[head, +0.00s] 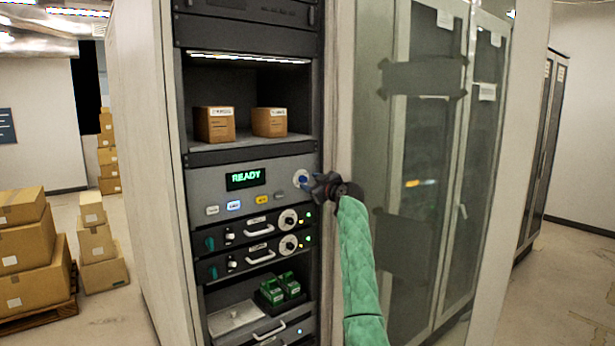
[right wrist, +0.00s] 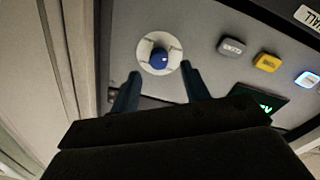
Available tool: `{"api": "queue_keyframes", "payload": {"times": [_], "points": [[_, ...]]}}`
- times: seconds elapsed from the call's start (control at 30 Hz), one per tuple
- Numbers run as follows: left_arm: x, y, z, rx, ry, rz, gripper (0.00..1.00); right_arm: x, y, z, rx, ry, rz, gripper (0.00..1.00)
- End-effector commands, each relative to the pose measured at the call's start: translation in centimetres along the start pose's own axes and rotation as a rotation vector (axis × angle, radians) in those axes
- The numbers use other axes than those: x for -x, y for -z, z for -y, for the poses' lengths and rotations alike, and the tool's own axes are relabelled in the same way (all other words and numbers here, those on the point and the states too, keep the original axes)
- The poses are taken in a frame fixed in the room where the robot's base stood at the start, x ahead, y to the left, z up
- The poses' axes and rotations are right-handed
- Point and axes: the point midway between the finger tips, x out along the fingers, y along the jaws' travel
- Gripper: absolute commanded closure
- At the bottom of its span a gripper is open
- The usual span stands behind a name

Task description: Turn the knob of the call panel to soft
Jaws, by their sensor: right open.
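The call panel (head: 205,187) is a grey face in the rack with a green READY display (head: 246,178). Its knob (head: 300,178) is at the panel's right end. In the right wrist view the knob (right wrist: 158,58) is blue on a round white dial. My right gripper (head: 309,183) is in front of the knob. In the right wrist view its open fingers (right wrist: 160,75) point at the dial, one tip to each side of the knob and seemingly just short of it. Nothing is held. I cannot read the dial's marks or setting. My left gripper is not in view.
Several buttons, one yellow (head: 262,200) and one lit blue (head: 234,206), sit left of the knob. Two dark units (head: 235,268) with handles and dials lie below. A shelf above holds two small boxes (head: 214,124). A glass cabinet door (head: 410,150) stands close on the right.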

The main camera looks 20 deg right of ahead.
Motion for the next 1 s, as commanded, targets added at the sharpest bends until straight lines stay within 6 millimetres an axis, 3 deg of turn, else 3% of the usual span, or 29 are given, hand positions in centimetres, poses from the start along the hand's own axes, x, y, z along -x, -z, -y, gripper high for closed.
{"api": "queue_keyframes", "payload": {"times": [0.03, 0.23, 0.63, 0.87, 1.0], "points": [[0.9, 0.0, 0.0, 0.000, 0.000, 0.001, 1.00, -0.7, 0.4, -0.2, -0.002, 0.001, 0.000, 0.54], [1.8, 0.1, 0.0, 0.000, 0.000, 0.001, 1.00, -2.5, 0.1, -0.1, -0.002, 0.001, 0.000, 0.54], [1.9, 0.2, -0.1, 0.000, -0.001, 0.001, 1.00, -3.0, -0.1, 0.0, 0.000, 0.000, 0.001, 0.54], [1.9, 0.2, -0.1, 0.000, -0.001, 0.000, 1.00, -3.0, -0.1, 0.0, 0.000, 0.000, 0.001, 0.97], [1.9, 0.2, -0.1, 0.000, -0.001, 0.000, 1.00, -3.0, -0.1, 0.1, -0.001, 0.000, 0.001, 0.99]]}}
